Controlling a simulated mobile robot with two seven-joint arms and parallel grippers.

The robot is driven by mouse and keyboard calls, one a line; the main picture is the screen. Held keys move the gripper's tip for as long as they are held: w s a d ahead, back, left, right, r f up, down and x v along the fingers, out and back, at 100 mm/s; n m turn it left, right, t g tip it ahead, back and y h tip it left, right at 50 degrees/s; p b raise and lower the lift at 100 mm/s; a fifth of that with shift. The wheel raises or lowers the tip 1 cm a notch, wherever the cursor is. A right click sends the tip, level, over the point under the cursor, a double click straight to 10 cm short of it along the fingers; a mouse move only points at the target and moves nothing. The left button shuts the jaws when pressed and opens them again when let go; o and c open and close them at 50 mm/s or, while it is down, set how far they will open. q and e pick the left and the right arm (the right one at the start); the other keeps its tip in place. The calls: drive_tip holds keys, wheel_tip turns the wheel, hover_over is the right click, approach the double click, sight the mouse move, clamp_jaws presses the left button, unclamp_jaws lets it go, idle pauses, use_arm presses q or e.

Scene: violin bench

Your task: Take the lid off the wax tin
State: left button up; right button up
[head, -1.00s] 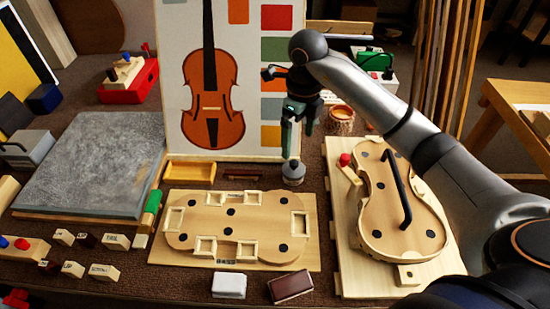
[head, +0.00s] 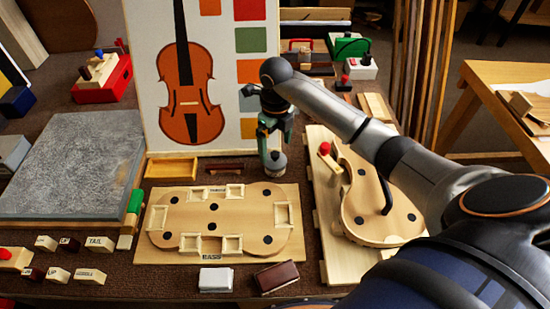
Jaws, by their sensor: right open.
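A small grey round tin with a knobbed lid, which looks like the wax tin (head: 275,167), stands on the brown bench top behind the violin-shaped form board. Its lid is on. My right gripper (head: 270,148) points down right above it, jaws open, with the fingertips at the knob. The fingers hide the top of the tin, and I cannot tell whether they touch the knob. My left gripper is not in view.
The form board (head: 154,247) lies in front of the tin, and a yellow tray (head: 172,169) is to its left. The violin poster panel (head: 150,100) stands behind. A violin body on a board (head: 352,213) lies to the right, under my right arm.

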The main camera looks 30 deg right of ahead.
sight(275, 153)
wheel_tip(275, 153, down, 4)
drive_tip(key=shift+r, duration=0.1)
drive_tip(key=c, duration=1.2)
